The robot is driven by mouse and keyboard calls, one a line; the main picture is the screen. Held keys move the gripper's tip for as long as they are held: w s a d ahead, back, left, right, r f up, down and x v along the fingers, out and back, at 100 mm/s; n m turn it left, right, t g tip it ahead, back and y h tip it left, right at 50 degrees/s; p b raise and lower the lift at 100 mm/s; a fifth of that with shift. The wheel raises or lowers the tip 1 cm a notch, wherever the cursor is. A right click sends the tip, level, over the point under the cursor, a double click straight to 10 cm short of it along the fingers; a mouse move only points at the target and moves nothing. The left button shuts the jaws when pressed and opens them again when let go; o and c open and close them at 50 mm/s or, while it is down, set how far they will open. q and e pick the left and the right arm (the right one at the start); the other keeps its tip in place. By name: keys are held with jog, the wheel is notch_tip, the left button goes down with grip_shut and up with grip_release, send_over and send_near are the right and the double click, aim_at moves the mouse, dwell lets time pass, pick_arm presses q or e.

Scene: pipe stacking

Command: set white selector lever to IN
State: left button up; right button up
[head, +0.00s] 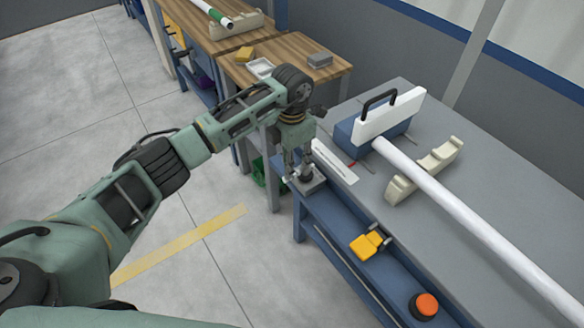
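My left gripper (299,166) points down at the left edge of the grey bench, just over a small grey block with a dark knob (306,178). Its fingertips reach the knob, but at this size I cannot tell whether they grip it. A flat white plate (335,162) with a thin dark line lies on the bench just right of the gripper, with a small red mark beyond it. I cannot make out a white selector lever or an IN marking; the gripper may hide part of it. My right gripper is not in view.
On the grey bench (440,150), a long white pipe (470,225) runs from a blue-and-white fixture (388,118) past a cream cradle (424,170). Wooden benches (240,45) stand behind. The floor at left is open.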

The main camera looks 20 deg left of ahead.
aim_at(297, 173)
pick_arm(q)
jog(key=shift+d+f, duration=0.1)
jog(key=shift+f, duration=1.9)
grip_shut()
jog(key=shift+r, duration=0.1)
